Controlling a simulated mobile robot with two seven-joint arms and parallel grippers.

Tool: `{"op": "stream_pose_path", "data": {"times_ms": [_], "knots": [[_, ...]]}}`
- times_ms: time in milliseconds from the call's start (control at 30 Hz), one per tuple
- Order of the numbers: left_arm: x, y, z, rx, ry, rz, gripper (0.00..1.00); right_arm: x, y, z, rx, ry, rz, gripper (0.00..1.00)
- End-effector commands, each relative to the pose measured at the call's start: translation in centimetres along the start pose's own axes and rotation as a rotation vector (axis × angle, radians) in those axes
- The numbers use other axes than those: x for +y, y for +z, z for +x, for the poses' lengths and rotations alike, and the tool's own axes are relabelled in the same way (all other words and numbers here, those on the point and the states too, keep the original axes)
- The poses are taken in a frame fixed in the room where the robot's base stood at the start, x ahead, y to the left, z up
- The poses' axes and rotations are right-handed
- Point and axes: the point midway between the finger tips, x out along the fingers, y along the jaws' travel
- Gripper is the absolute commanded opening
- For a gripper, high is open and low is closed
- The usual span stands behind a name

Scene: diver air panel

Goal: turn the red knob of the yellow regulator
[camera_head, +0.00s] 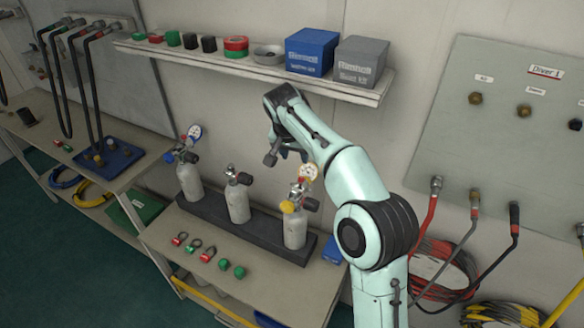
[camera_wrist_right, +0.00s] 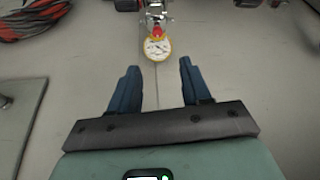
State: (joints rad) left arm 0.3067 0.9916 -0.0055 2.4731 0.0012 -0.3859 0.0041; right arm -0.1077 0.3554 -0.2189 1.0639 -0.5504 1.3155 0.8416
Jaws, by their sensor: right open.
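The yellow regulator (camera_head: 292,206) sits on the rightmost grey cylinder (camera_head: 295,232) on the bench, with a pale round gauge (camera_head: 308,172) above it. My left gripper is not seen.
Two more cylinders (camera_head: 237,205) (camera_head: 190,182) stand left in the dark rack (camera_head: 212,217). A shelf (camera_head: 230,62) with blue and grey boxes is above. Red and green fittings (camera_head: 208,254) lie on the bench front. A panel with hoses (camera_head: 510,130) is at right.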

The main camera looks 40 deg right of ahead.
Motion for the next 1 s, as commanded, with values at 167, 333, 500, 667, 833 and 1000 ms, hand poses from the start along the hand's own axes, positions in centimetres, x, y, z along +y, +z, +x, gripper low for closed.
{"op": "stream_pose_path", "data": {"times_ms": [167,333,500,667,833,1000], "knots": [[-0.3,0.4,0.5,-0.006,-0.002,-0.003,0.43,0.1,0.2,2.8,-0.005,0.006,-0.002,0.48],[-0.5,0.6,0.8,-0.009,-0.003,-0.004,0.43,0.1,0.2,6.5,-0.005,0.007,-0.003,0.48],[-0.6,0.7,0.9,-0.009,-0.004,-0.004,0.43,0.0,0.2,9.8,-0.004,0.003,-0.003,0.48],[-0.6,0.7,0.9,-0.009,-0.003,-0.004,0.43,0.0,0.1,12.0,-0.004,0.002,-0.003,0.48],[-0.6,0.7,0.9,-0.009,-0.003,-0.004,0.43,0.0,0.1,13.1,-0.003,0.001,-0.003,0.48],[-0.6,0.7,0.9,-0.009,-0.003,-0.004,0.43,-0.1,0.1,13.2,-0.002,0.0,-0.003,0.48]]}}
